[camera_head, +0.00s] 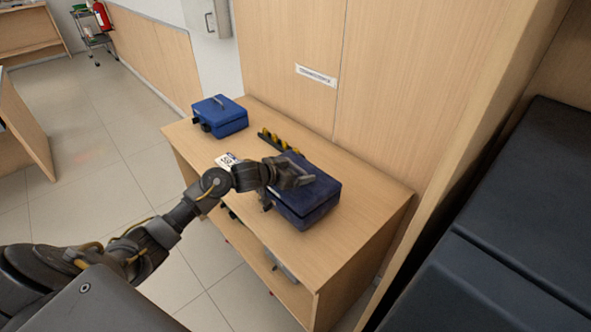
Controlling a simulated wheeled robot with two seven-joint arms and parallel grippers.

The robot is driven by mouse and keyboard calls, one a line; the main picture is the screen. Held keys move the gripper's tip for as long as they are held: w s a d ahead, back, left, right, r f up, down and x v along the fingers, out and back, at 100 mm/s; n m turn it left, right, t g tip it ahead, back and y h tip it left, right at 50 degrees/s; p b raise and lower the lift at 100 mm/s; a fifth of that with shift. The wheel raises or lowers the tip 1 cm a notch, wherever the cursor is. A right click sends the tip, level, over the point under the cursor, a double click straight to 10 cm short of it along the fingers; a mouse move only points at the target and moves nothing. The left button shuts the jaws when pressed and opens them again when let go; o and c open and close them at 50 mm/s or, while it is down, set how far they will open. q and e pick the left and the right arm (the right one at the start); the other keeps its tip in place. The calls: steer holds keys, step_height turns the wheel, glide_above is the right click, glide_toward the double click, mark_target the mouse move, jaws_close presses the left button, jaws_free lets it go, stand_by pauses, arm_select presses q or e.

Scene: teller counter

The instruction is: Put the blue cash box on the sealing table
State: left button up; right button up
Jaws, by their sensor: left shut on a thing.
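A blue cash box (318,203) is over the right part of a light wooden table (352,245); it looks set on the tabletop, though a small gap underneath cannot be ruled out. My left gripper (296,180) reaches in from the left and is shut on this box at its top, near the handle; the gripper partly hides the handle. A second blue cash box (221,112) with a handle on its lid sits at the table's far left end. My right gripper is out of view.
A black holder with yellow pieces (280,141) lies by the wall between the boxes. A small white card (228,160) lies near the front edge. A lower shelf holds items. Dark padded blocks (530,230) stand at right. Open tiled floor (110,150) lies at left.

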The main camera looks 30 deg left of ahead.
arm_select(q)
steer(key=shift+w+a+f+p, duration=0.15)
steer(key=shift+f+p, duration=0.1)
steer(key=shift+f, duration=0.5)
steer(key=shift+w+f+p, duration=0.1)
steer(key=shift+f+p, duration=0.1)
steer(key=shift+f, duration=0.5)
steer(key=o, duration=1.7)
steer(key=shift+s+f, duration=0.15)
steer(key=shift+f, duration=0.15)
steer(key=shift+o, duration=0.2)
steer(key=shift+r, duration=0.1)
steer(key=shift+s, duration=0.1)
steer(key=v, duration=1.2)
steer(key=shift+b, duration=0.4)
